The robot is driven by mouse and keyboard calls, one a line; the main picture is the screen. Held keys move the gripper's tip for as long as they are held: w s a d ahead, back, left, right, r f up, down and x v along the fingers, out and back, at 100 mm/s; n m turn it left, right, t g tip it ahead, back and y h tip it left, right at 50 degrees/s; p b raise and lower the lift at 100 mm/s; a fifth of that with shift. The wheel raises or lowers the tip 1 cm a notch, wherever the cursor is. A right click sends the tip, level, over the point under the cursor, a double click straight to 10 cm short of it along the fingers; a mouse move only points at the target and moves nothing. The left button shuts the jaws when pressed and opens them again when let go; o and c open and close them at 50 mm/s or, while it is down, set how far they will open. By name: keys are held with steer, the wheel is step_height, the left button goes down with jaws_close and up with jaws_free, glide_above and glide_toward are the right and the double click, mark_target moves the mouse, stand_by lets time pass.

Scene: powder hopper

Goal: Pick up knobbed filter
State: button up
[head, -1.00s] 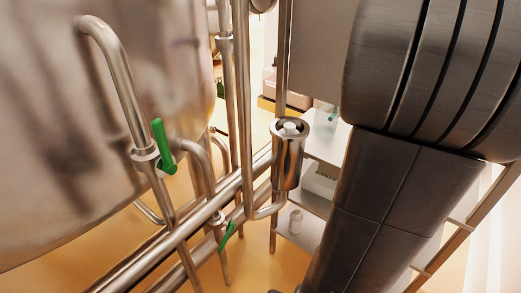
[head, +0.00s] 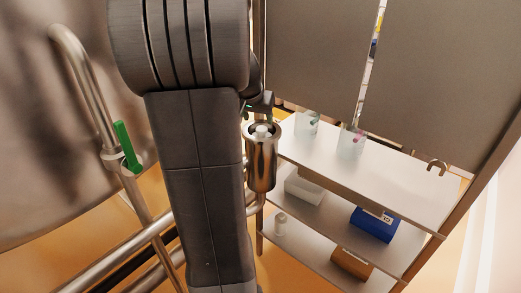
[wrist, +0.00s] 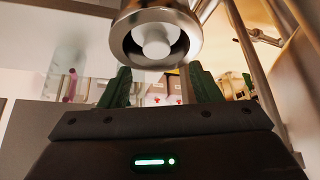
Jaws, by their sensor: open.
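The knobbed filter shows as a round white knob (head: 262,131) in the open top of an upright steel canister (head: 262,170). Any lower part of the filter is hidden inside. In the wrist view the knob (wrist: 156,42) sits centred inside the canister's rim (wrist: 118,38), at the top of the picture. My gripper (wrist: 162,84) is open, its two green fingers apart with nothing between them, and the knob appears beyond their tips. In the head view my gripper (head: 260,105) is partly hidden behind my arm, close above and behind the canister.
A shelf unit (head: 400,187) stands right of the canister. Its top holds two clear beakers (head: 351,143); lower down are a blue box (head: 375,223) and a white bottle (head: 280,225). A steel tank (head: 40,150) and a green-handled pipe valve (head: 126,148) are at left.

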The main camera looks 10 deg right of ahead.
mark_target(261, 128)
steer(key=shift+s+p+x, duration=0.15)
steer(key=shift+p+x, duration=0.15)
steer(key=shift+x, duration=1)
steer(key=shift+s+p+x, duration=0.15)
steer(key=shift+p+x, duration=0.15)
steer(key=shift+x, duration=1)
steer(key=shift+f, duration=0.1)
jaws_close()
